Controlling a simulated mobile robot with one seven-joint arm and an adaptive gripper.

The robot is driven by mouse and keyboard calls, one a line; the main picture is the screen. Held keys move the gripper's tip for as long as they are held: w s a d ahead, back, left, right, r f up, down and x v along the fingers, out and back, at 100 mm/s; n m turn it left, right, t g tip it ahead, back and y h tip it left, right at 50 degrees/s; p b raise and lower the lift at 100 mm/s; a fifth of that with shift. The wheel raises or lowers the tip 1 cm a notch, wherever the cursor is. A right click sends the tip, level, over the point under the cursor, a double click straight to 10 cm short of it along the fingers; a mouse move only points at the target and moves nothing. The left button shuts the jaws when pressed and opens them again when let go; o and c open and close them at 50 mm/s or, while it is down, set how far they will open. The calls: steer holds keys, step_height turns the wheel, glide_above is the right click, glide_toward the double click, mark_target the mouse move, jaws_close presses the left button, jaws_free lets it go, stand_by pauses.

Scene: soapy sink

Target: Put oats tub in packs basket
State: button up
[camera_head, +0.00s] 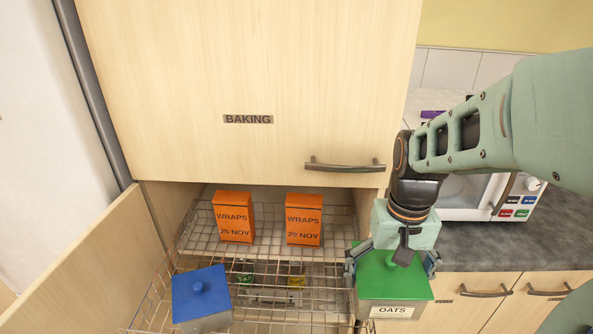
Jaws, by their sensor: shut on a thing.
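The oats tub (394,283) has a green lid and a white label reading OATS. It is at the lower right of the head view, in front of the wire baskets' right side. My gripper (392,262) comes down from above and is shut on the oats tub, with a finger on each side of the lid. The upper wire basket (262,258) holds two orange WRAPS boxes, one dated 25 NOV (233,217) and one 29 NOV (304,220). A lower wire basket (277,311) is pulled out below it. No basket label reading packs is legible.
A blue-lidded tub (201,293) stands at the lower basket's left. Small green and yellow items lie farther back. The BAKING door (249,80) is above. A microwave (512,197) stands on the dark counter (480,245) at right. The upper basket has room beside the boxes.

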step_height(320, 180, down, 2)
steer(key=shift+w+f+b, duration=0.15)
steer(key=shift+f+b, duration=0.05)
steer(key=shift+b, duration=0.6)
steer(key=w+a+f+p, duration=0.15)
steer(key=a+f, duration=0.25)
steer(key=a, duration=0.5)
glide_toward(312, 316)
steer(key=shift+s+d+f+b, duration=0.15)
steer(key=shift+d+f+b, duration=0.15)
steer(key=shift+d+f, duration=0.15)
steer(key=shift+a+f, duration=0.35)
steer(key=shift+f, duration=0.1)
steer(key=shift+a+f, duration=0.1)
steer(key=shift+f, duration=1.5)
steer(key=shift+f, duration=0.2)
steer(key=o, duration=1.4)
